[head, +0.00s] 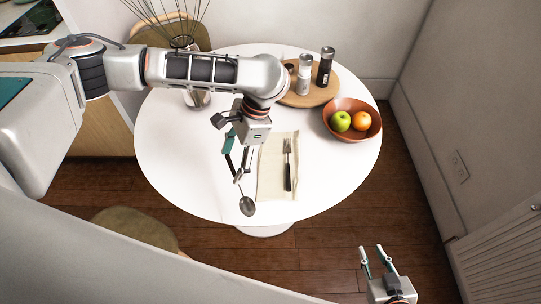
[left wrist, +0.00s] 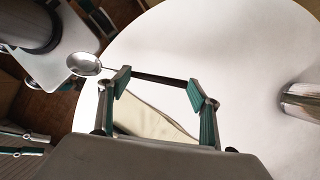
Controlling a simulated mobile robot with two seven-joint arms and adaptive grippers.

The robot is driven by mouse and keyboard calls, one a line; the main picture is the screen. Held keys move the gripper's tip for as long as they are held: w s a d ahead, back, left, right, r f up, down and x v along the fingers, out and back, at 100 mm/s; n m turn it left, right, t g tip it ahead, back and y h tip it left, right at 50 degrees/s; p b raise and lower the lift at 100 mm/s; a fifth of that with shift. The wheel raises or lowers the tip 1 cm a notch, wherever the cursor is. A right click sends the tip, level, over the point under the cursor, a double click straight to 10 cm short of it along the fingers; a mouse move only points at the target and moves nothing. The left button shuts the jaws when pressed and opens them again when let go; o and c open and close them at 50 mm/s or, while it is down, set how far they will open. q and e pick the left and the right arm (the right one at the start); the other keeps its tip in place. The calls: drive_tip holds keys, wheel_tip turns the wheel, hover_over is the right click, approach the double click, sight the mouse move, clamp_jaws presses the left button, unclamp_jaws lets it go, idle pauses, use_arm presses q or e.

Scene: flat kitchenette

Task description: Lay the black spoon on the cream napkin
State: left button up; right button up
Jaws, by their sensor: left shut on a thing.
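The cream napkin (head: 270,165) lies flat on the white round table (head: 330,180), with a black-handled fork (head: 288,175) on its right side. My left gripper (head: 239,172) is shut on the black spoon (head: 247,207), just left of the napkin and apparently above the table. The spoon's bowl points toward the table's near edge. In the left wrist view the spoon's bowl (left wrist: 84,65) sticks out left of the fingers (left wrist: 163,90), its dark handle runs between them, and part of the napkin (left wrist: 150,117) shows beyond. My right gripper (head: 372,262) is open and empty, off the table.
A brown bowl (head: 368,118) with a green apple and an orange stands at the right. A wooden board (head: 323,96) with shakers is at the back. A metal vase (head: 197,98) with thin stems stands back left, partly behind my arm. Chairs stand at the left.

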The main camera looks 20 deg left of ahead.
use_arm(q)
drive_tip(key=w+d+r+n+t+h, duration=0.2)
drive_tip(key=d+r+n+h, duration=0.3)
drive_tip(key=n, duration=1.1)
drive_tip(key=w+d+r+n+t+h, duration=0.25)
drive_tip(key=r+n, duration=0.55)
drive_tip(key=n, duration=0.8)
drive_tip(key=shift+m+h, duration=0.25)
drive_tip(key=shift+m, duration=0.05)
wheel_tip(320, 180, down, 20)
drive_tip(key=shift+r+b, duration=0.2)
drive_tip(key=shift+b, duration=0.9)
drive_tip(key=shift+g, duration=0.25)
